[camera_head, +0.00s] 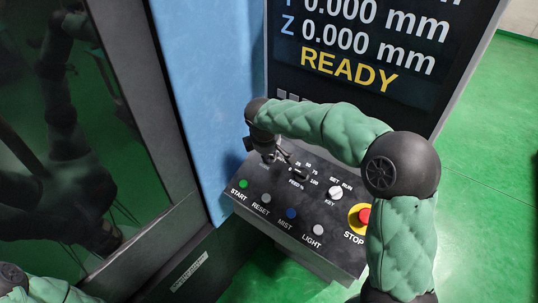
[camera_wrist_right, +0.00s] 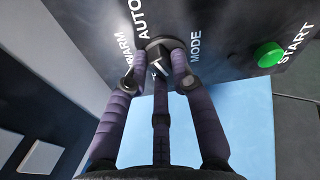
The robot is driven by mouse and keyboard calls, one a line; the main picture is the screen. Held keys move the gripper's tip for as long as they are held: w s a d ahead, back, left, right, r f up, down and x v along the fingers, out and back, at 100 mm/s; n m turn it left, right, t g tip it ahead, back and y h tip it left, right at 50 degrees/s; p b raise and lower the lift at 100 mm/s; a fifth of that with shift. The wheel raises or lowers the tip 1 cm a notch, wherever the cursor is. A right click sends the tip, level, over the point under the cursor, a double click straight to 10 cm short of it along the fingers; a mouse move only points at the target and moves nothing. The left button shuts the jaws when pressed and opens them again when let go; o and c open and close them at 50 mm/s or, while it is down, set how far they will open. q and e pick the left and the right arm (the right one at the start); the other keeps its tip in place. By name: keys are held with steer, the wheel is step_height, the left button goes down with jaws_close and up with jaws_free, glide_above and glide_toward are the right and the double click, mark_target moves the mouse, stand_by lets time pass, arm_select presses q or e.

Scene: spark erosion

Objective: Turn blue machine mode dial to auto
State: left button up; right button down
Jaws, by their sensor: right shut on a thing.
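The mode dial (camera_wrist_right: 157,62) is a dark knob with a white mark on the control panel. In the right wrist view, the labels AUTO, MODE and one partly covered label ending in "ARM" surround it. My right gripper (camera_wrist_right: 160,72) has its purple-grey fingers around the dial and is shut on it. Which label the white mark points to I cannot tell. In the head view my right gripper (camera_head: 278,156) is at the panel's upper left, and it and my arm hide the dial. My left gripper is out of view; only part of my left arm shows at the lower left.
The panel carries a green START button (camera_head: 243,184), RESET, MIST and LIGHT buttons, a FEED % knob (camera_head: 299,174), a key switch (camera_head: 336,192) and a red STOP button (camera_head: 364,215) near my right forearm. A screen (camera_head: 370,45) reading READY stands behind. A blue machine wall (camera_head: 210,80) is left.

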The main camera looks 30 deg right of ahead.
steer(key=shift+s+a+f, duration=0.1)
steer(key=shift+a+f, duration=0.15)
steer(key=shift+f, duration=0.2)
steer(key=c, duration=1.2)
jaws_free()
steer(key=shift+o, duration=0.8)
steer(key=shift+a, duration=0.1)
steer(key=shift+d+r, duration=0.15)
steer(key=shift+d, duration=0.1)
steer(key=shift+r, duration=0.15)
steer(key=shift+r, duration=0.25)
steer(key=v, duration=1.1)
steer(key=shift+r, duration=0.15)
steer(key=shift+a, duration=0.15)
